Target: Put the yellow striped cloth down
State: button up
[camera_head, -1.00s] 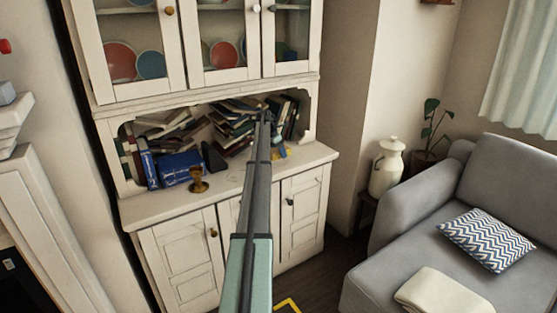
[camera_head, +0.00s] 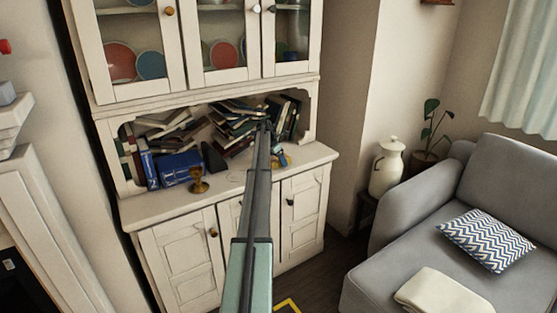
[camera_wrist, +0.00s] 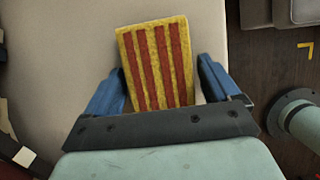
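The yellow cloth (camera_wrist: 158,62) with red stripes shows in the wrist view over the pale cabinet counter and looks flat against it. My gripper (camera_wrist: 161,68) has its two blue fingers spread wide, one on each side of the cloth. The left finger is close to the cloth's left edge, and I cannot tell if it touches. A gap shows beside the right finger. The cloth's near end is hidden behind the gripper's dark body. In the head view my arm mostly hides the gripper and cloth; only small blue and yellow bits show beside it.
The white cabinet's counter (camera_head: 228,186) holds a blue box (camera_head: 180,166), a brass cup (camera_head: 198,181) and piled books (camera_head: 232,124) behind my arm. Glass-doored shelves hang above. A white jug (camera_head: 388,166) and a grey sofa (camera_head: 400,226) stand at the right.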

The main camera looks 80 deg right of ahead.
jog(key=shift+o, duration=0.8)
jog(key=shift+r, duration=0.25)
jog(key=v, duration=1.2)
jog(key=shift+f, duration=0.1)
